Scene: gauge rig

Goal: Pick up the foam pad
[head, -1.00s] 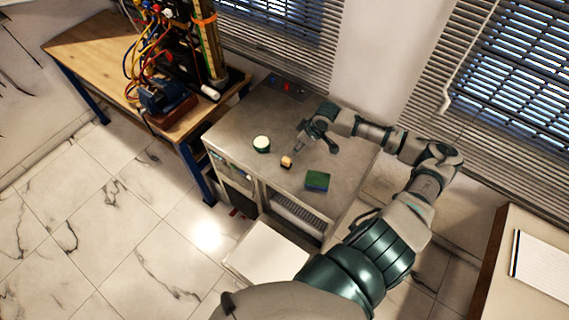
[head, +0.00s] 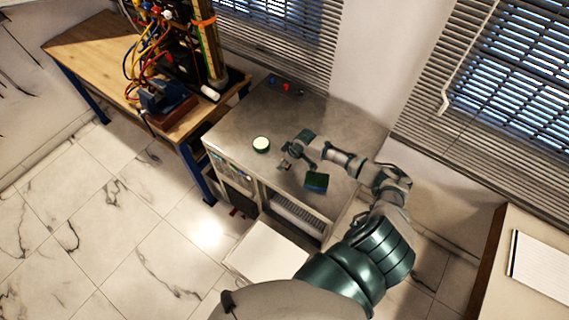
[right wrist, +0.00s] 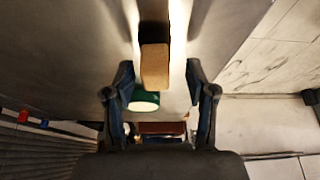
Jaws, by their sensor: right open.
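A small tan block (right wrist: 155,67), which looks like the foam pad, stands on the grey metal cabinet top (head: 237,130). In the right wrist view it sits between the two spread fingers of my right gripper (right wrist: 160,78), with a gap on each side. In the head view my right gripper (head: 285,163) is low over the front middle of the cabinet top and hides most of the block. The right gripper is open and holds nothing. My left gripper is not in view.
A green round tin with a pale top (head: 261,144) is left of the right gripper. Red and blue small parts (head: 286,87) are at the back. A wooden bench (head: 85,50) with hoses adjoins at left.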

